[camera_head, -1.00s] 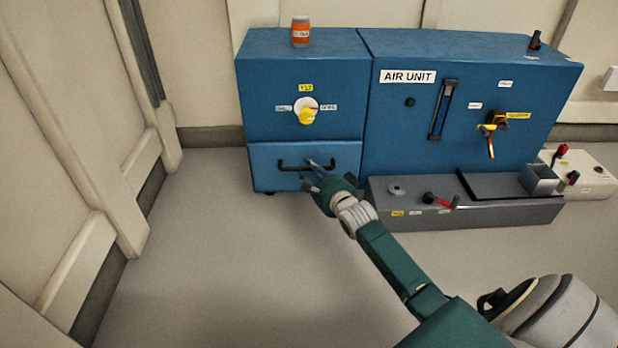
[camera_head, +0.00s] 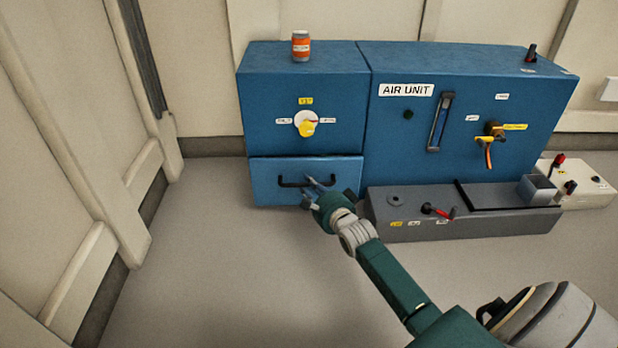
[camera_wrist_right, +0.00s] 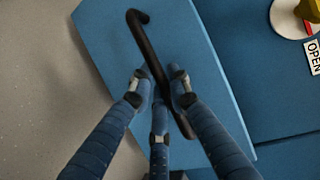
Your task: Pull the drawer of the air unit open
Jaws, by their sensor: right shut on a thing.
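The blue air unit (camera_head: 390,140) stands against the back wall. Its drawer (camera_head: 262,192) is the lighter blue front at lower left, with a black bar handle (camera_head: 284,184). I cannot tell whether the drawer front is flush or slightly out. My right gripper (camera_head: 315,186) is shut on the right part of the handle. In the right wrist view the fingers (camera_wrist_right: 160,95) close around the lower part of the black handle (camera_wrist_right: 147,42), in front of the drawer face (camera_wrist_right: 105,50). My left gripper is not in view.
A grey bench box (camera_head: 480,224) with a red-handled lever stands right of the drawer, close to my right arm. A yellow knob (camera_head: 307,129) is above the drawer, and an orange can (camera_head: 300,46) stands on top. The floor before the drawer (camera_head: 230,265) is clear left of my arm.

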